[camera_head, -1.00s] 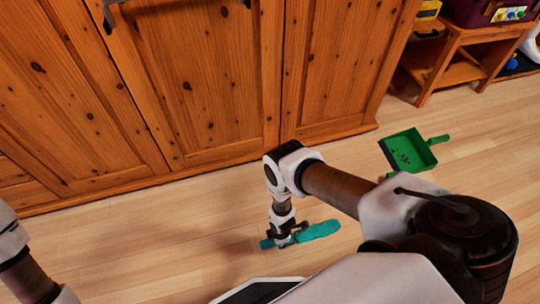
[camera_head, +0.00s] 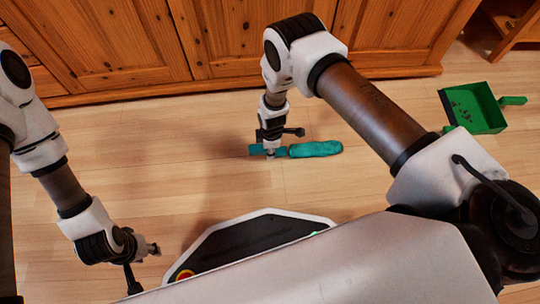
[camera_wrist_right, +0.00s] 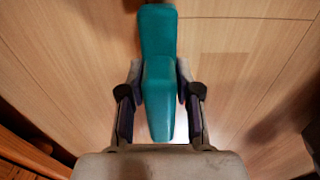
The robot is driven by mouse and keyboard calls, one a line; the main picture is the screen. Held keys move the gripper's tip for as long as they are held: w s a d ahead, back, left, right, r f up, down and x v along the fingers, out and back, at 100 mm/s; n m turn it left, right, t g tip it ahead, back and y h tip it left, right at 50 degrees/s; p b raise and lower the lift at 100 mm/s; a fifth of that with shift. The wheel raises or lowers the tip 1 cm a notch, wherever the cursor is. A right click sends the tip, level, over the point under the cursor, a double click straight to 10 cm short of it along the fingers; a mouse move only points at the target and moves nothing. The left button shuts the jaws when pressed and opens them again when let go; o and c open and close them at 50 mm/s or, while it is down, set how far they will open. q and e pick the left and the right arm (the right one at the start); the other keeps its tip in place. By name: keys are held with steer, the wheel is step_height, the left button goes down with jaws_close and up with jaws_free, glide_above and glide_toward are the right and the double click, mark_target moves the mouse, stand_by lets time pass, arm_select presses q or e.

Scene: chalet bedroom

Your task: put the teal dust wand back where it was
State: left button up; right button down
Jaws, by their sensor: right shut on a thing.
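My right gripper (camera_head: 270,151) points down and is shut on the handle. In the right wrist view the wand (camera_wrist_right: 158,32) runs between the two fingers (camera_wrist_right: 159,76), one on each side of it. The wand lies level, at or close above the wooden floor; I cannot tell whether it touches. My left gripper (camera_head: 148,249) hangs at lower left, apart from the wand. Its finger opening is not clear.
A green dustpan (camera_head: 476,108) with dark bits in it lies on the floor at right. A wooden cabinet (camera_head: 130,45) closes off the back, with a wooden shelf (camera_head: 502,30) at top right. The floor (camera_head: 110,150) between left arm and cabinet is clear.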

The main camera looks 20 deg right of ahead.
step_height(320, 180, down, 2)
steer(key=shift+f+b, duration=0.1)
steer(key=shift+b, duration=0.2)
steer(key=shift+r, duration=0.3)
steer(key=shift+f, duration=0.2)
steer(key=c, duration=0.8)
jaws_free()
arm_select(q)
steer(key=shift+f, duration=0.8)
arm_select(e)
steer(key=shift+r, duration=0.1)
steer(key=r+p, duration=0.4)
steer(key=r, duration=0.2)
steer(key=r+p, duration=0.5)
steer(key=r, duration=0.1)
steer(key=shift+s+d+r+p, duration=0.1)
steer(key=shift+d+r+p, duration=0.1)
steer(key=shift+p, duration=0.1)
arm_select(q)
step_height(320, 180, up, 9)
arm_select(e)
steer(key=shift+f, duration=0.15)
